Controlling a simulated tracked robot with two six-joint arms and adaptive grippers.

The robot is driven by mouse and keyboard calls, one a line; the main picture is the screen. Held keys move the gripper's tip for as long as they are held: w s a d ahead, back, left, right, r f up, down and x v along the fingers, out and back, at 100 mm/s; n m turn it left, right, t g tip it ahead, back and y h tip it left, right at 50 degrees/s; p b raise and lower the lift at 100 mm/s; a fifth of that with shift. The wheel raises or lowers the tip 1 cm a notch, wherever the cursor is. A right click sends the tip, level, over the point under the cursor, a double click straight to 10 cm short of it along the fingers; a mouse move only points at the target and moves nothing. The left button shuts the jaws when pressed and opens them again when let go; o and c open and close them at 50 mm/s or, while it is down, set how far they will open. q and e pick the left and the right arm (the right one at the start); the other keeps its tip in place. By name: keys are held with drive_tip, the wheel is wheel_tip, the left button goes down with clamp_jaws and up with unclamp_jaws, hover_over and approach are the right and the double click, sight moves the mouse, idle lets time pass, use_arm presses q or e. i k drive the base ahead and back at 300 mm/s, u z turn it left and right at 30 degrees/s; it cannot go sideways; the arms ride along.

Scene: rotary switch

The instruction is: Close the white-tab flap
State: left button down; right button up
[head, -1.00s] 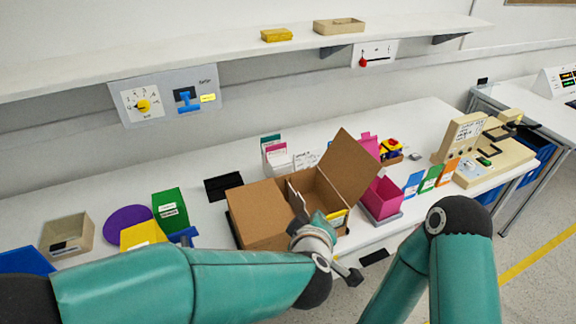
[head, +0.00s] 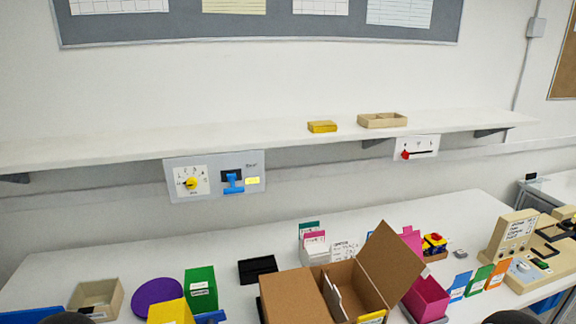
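The cardboard box (head: 346,281) stands at the bottom centre of the head view, cut off by the lower edge. Its right flap (head: 393,262) stands raised and leans out to the right. A brown panel (head: 292,297) lies roughly flat over the left part. A whitish piece (head: 334,298) shows along the inner edge of that panel; I cannot tell which flap it belongs to. A yellow patch (head: 372,316) shows at the front of the box. Neither of my grippers is in view.
A pink bin (head: 427,298) stands close to the right of the box. A green box (head: 200,289), a purple disc (head: 157,296) and a beige tray (head: 97,298) are at left. A wall panel with a yellow knob (head: 191,183) hangs above.

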sight(392, 266)
drive_tip(key=u, duration=0.85)
drive_tip(key=k, duration=0.8)
drive_tip(key=z, duration=1.1)
drive_tip(key=i, duration=1)
drive_tip(key=u, duration=0.05)
